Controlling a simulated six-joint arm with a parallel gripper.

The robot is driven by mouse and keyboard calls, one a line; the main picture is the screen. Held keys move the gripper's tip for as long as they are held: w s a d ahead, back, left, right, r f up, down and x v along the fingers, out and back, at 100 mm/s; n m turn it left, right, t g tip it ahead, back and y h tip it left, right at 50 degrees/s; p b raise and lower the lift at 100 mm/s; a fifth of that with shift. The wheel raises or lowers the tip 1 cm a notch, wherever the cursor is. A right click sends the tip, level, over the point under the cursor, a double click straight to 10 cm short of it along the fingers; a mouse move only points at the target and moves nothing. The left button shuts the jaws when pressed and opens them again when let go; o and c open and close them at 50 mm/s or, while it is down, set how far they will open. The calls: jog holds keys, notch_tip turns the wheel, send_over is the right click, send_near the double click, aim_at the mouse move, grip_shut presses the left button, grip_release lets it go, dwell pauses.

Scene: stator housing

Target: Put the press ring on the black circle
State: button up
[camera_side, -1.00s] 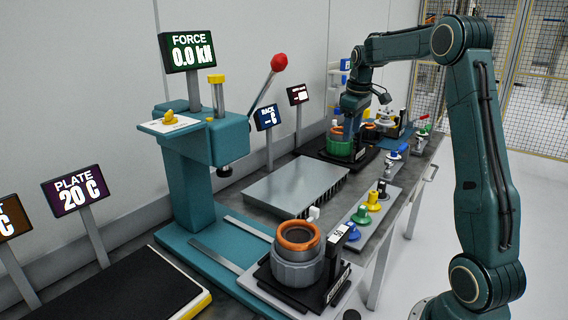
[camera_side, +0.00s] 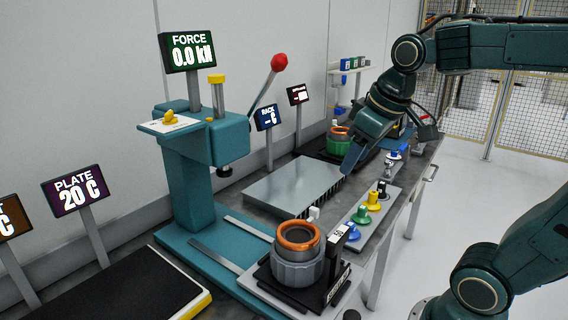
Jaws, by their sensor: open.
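My gripper (camera_side: 347,171) is open and points down at the bench's middle, right of the grey plate; it appears empty. Its fingertips are small and dark, and I cannot make out the gap. I cannot tell for sure which part is the press ring. An orange ring (camera_side: 298,231) sits in the top of a grey ribbed housing (camera_side: 296,272) on a black stand in the foreground. A dark disc (camera_side: 351,314), possibly the black circle, shows at the bottom edge, partly cut off.
A teal press (camera_side: 190,190) with a red-knobbed lever stands at left. A flat grey plate (camera_side: 293,186) lies mid-bench. Yellow, blue and green knobbed tools (camera_side: 372,201) stand on a strip at right. A green housing (camera_side: 338,142) stands at the back. A black plate (camera_side: 135,290) lies front left.

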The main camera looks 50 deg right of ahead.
jog(key=s+a+f+t, duration=0.1)
jog(key=s+a+f, duration=0.3)
jog(key=s, duration=0.3)
jog(key=shift+s+a+y, duration=0.35)
jog(key=shift+a+y, duration=0.05)
jog(key=shift+a, duration=0.05)
